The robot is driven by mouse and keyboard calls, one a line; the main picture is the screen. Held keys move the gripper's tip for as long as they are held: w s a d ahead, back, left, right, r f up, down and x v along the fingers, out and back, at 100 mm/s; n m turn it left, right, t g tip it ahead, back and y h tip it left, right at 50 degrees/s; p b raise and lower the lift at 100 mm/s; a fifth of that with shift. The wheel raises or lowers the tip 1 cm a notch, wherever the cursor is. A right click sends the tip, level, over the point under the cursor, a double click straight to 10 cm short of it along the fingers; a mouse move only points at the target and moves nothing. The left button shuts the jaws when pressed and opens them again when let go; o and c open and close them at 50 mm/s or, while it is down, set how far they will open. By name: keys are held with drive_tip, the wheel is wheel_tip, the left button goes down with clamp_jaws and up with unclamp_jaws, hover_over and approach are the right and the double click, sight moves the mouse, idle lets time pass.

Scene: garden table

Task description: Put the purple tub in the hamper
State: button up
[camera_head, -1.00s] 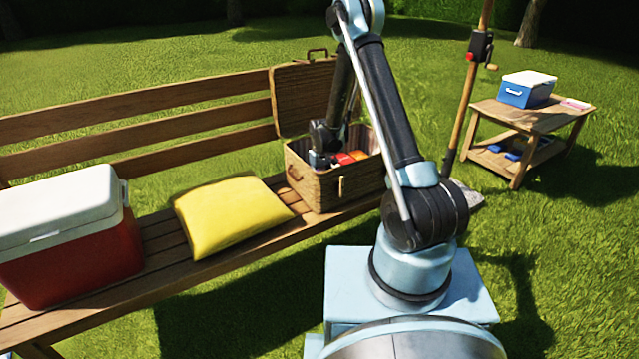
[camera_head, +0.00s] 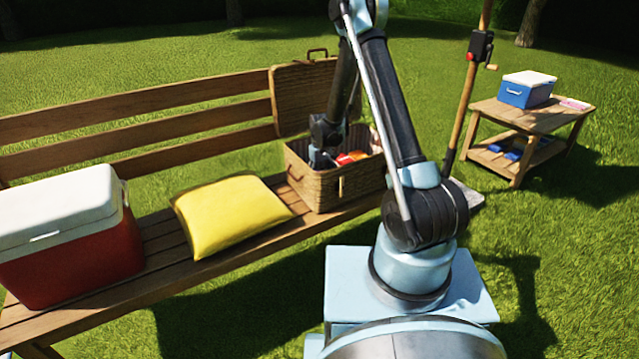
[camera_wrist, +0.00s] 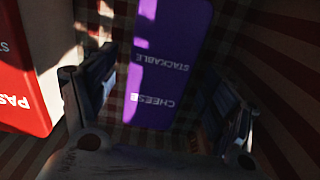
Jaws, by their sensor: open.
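The hamper (camera_head: 322,185) is a wicker basket with its lid raised, standing on the wooden bench. My gripper (camera_wrist: 160,112) is inside it with its fingers apart, seen in the wrist view. A purple tub (camera_wrist: 165,75) marked "STACKABLE CHEESE" lies on the checked lining between and beyond the fingers. The fingers stand on either side of its near end; I cannot tell whether they touch it. In the head view my gripper's fingertips and the tub are hidden by the hamper wall.
A red and white box (camera_wrist: 25,70) marked "PAS" stands left of the gripper in the hamper. On the bench are a yellow cushion (camera_head: 230,212) and a red cooler (camera_head: 75,245). A side table (camera_head: 535,115) with a blue cooler (camera_head: 526,92) stands at the right.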

wheel_tip(320, 180, up, 10)
drive_tip(key=s+d+r+m+t, duration=0.1)
drive_tip(key=s+d+r+m, duration=0.2)
drive_tip(key=s+d+r, duration=1.45)
drive_tip(key=s+d+f+m, duration=0.1)
drive_tip(key=s+d, duration=0.2)
drive_tip(key=s, duration=0.8)
drive_tip(key=s+d+f+m+t, duration=0.1)
drive_tip(key=s+d+m, duration=0.1)
drive_tip(key=s, duration=1)
drive_tip(key=shift+s+d+f+m, duration=0.15)
drive_tip(key=shift+d+f+m, duration=0.15)
drive_tip(key=shift+d, duration=0.35)
drive_tip(key=shift+w+f, duration=0.2)
drive_tip(key=shift+w, duration=0.3)
